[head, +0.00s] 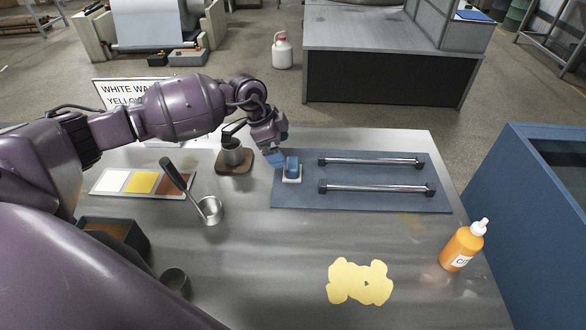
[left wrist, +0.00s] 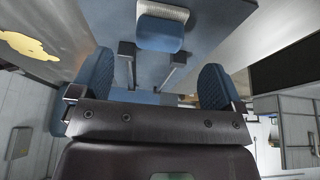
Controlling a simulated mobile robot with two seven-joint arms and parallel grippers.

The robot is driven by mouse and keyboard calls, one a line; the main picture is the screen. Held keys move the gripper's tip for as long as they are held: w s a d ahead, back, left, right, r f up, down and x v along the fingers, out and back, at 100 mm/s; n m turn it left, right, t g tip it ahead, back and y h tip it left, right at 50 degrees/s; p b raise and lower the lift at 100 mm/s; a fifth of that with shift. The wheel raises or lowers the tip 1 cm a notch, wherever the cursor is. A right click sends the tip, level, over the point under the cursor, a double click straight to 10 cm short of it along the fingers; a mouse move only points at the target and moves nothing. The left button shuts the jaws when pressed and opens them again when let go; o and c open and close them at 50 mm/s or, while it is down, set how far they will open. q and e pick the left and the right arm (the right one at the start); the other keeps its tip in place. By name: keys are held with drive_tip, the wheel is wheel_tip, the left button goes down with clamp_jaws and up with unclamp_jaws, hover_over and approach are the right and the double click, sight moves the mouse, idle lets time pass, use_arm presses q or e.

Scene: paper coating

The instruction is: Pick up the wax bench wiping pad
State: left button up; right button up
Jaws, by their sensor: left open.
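The wiping pad (head: 292,172), a blue block on a pale base, stands on the left end of the blue-grey mat (head: 385,200). It also shows in the left wrist view (left wrist: 160,36), at the top, ahead of the fingers and roughly between their lines. My left gripper (head: 279,148) is open, with blue fingers, just behind and to the left of the pad in the head view. The left wrist view shows nothing between the fingers (left wrist: 155,82). I cannot tell the exact gap to the pad. My right gripper is not in view.
Two metal bars (head: 375,187) lie on the mat right of the pad. A ladle (head: 209,209), a yellow patch (head: 359,282) and an orange bottle (head: 462,247) are also on the metal table.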

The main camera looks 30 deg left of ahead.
sight(292, 163)
use_arm(q)
drive_tip(key=shift+d+b+x, duration=0.15)
drive_tip(key=shift+b+x, duration=0.05)
drive_tip(key=shift+x, duration=1.55)
drive_tip(key=shift+d+b+x, duration=0.2)
drive_tip(key=shift+x, duration=1.6)
drive_tip(key=shift+w+r, duration=0.15)
drive_tip(key=shift+r, duration=0.05)
drive_tip(key=c, duration=1)
